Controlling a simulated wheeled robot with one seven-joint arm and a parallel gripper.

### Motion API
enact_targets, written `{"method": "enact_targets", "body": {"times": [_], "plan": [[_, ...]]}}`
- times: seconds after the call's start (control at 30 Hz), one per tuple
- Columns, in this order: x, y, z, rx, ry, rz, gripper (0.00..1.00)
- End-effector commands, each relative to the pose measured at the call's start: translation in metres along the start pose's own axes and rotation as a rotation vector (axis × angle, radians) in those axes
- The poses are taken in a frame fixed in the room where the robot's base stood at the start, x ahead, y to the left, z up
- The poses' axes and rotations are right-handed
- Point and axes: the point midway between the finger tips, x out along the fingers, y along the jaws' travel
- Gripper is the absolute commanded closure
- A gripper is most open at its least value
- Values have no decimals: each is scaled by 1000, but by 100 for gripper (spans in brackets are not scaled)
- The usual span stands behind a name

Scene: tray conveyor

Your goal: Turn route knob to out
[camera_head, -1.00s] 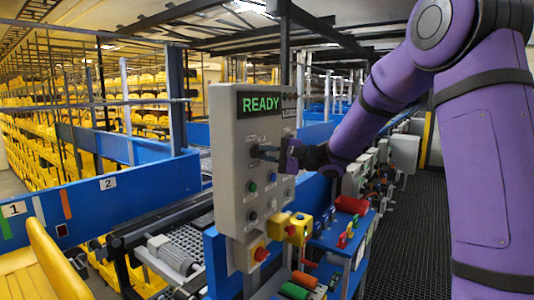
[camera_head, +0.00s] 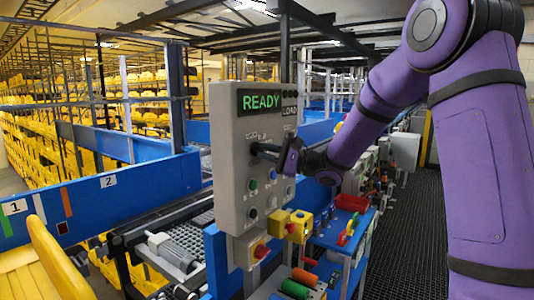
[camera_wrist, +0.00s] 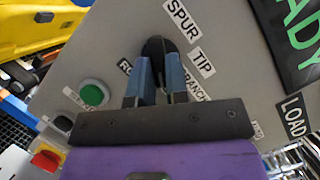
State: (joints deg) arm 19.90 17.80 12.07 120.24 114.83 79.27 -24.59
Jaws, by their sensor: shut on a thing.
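The grey control panel (camera_head: 232,180) stands upright in the middle of the head view. A black knob (camera_wrist: 157,46) shows at the fingertips in the wrist view, with labels around it reading SPUR (camera_wrist: 183,20), TIP (camera_wrist: 202,60) and a partly covered BRANCH (camera_wrist: 195,88). Another label at left is mostly hidden by a finger. I cannot read the word "out" on any label. My gripper (camera_wrist: 158,62) is shut on the black knob, its blue-grey fingers on either side. In the head view, my gripper (camera_head: 268,149) reaches the panel's upper part from the right; the knob is mostly hidden there.
A lit READY display (camera_head: 262,102) sits above the knob, beside a LOAD label (camera_head: 289,111). A green button (camera_head: 252,184) is below. A yellow box with a red button (camera_head: 291,228) juts out lower right. A blue stand (camera_head: 340,236) with a red bin is right of the panel.

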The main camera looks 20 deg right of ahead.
Motion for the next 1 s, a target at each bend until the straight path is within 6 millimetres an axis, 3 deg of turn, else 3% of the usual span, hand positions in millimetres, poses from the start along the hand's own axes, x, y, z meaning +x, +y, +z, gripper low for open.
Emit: {"method": "enact_targets", "body": {"times": [0.13,0.17,0.27,0.67,1.0], "plan": [[-1,1,-1,3,3,2,100],[-1,1,-1,3,3,2,83],[-1,1,-1,3,3,1,60],[-8,0,-1,0,2,0,60],[-67,0,-1,1,4,0,60]]}}
